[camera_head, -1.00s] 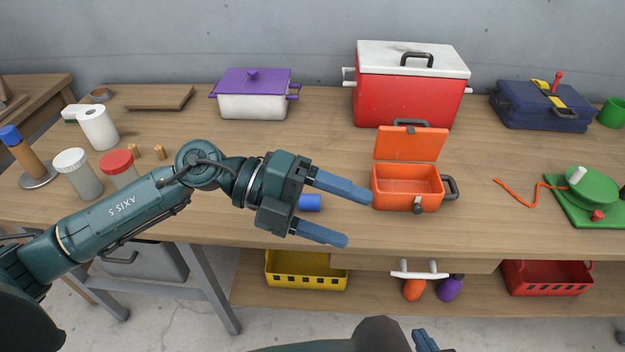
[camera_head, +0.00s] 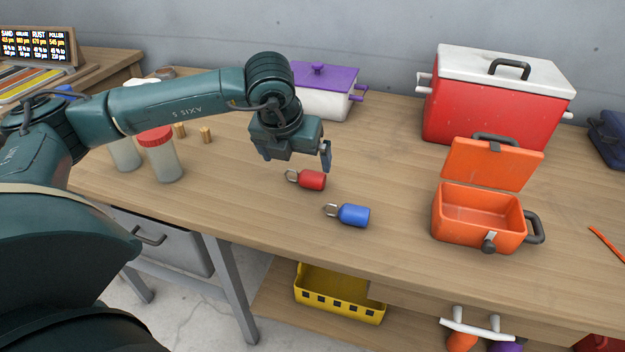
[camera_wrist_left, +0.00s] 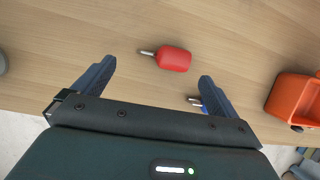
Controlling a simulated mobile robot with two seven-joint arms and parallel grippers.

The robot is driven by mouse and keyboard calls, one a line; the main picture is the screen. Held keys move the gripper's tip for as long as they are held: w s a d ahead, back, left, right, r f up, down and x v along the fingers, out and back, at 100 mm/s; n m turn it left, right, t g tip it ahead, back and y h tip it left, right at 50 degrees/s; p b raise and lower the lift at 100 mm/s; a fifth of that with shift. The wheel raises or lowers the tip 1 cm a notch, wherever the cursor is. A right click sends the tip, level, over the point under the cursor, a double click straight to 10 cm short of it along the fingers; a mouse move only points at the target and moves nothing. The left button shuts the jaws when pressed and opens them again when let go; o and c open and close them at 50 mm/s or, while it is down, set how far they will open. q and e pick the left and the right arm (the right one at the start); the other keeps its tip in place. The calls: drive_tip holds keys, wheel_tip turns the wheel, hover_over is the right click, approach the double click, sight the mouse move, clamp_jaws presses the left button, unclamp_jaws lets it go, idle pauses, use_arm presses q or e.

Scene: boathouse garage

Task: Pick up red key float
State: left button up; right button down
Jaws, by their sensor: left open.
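The red key float (camera_head: 312,180) lies on the workbench, a small red cylinder with a metal shackle at its left end. It also shows in the left wrist view (camera_wrist_left: 174,59), between and beyond the two fingertips. My left gripper (camera_head: 296,160) is open and points down above the bench, just behind the red float and apart from it. A similar blue key float (camera_head: 354,215) lies nearer the bench's front edge; in the left wrist view it is mostly hidden behind a finger. My right gripper is not in view.
An open orange box (camera_head: 478,215) stands to the right, with a red and white cooler (camera_head: 495,105) behind it. A purple-lidded pot (camera_head: 325,98) is at the back. A red-capped jar (camera_head: 160,155) stands left. Bare bench surrounds the floats.

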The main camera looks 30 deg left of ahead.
sight(305, 173)
use_arm(q)
drive_tip(key=shift+d+x, duration=0.2)
drive_tip(key=shift+x, duration=1.5)
drive_tip(key=shift+d+x, duration=0.25)
drive_tip(key=shift+x, duration=1.45)
drive_tip(key=shift+w, duration=0.15)
drive_tip(key=shift+r, duration=0.1)
drive_tip(key=shift+c, duration=0.6)
drive_tip(key=c, duration=0.8)
